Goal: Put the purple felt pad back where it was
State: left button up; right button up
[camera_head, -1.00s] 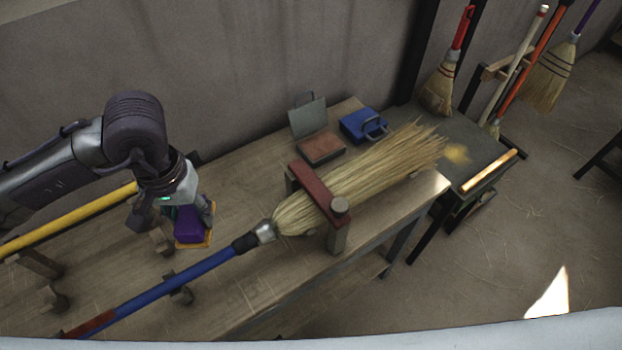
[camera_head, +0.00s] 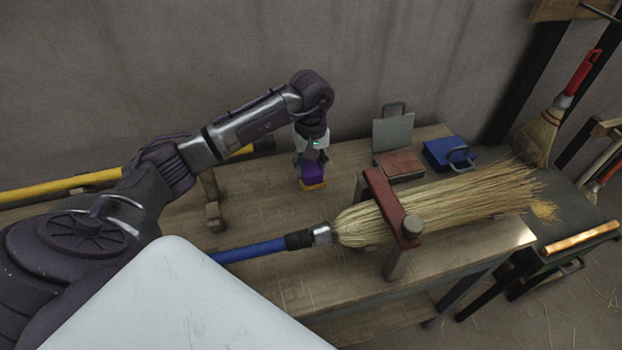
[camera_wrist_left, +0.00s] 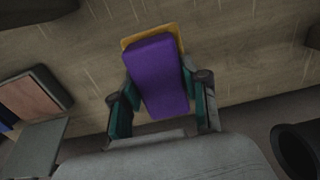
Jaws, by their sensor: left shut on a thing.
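The purple felt pad (camera_head: 313,171) has a yellow-orange edge along its lower side. My left gripper (camera_head: 311,165) is shut on it, over the bench top behind the broom's blue handle. In the left wrist view the purple pad (camera_wrist_left: 158,78) sits between the two teal-padded fingers (camera_wrist_left: 160,108), its orange rim at the far end. I cannot tell whether the pad touches the bench. My right gripper is not in view.
The straw broom (camera_head: 440,207) lies in a red-topped clamp (camera_head: 391,205) right of the gripper. A yellow pole (camera_head: 60,187) runs at left. Bare bench (camera_head: 265,200) surrounds the gripper.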

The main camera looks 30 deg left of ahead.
pick_arm(q)
jog(key=shift+f, duration=0.7)
notch_tip(320, 180, down, 3)
jog(key=shift+f+p, duration=0.1)
jog(key=shift+p, duration=0.3)
jog(key=shift+f, duration=0.25)
jog(key=o, duration=1.1)
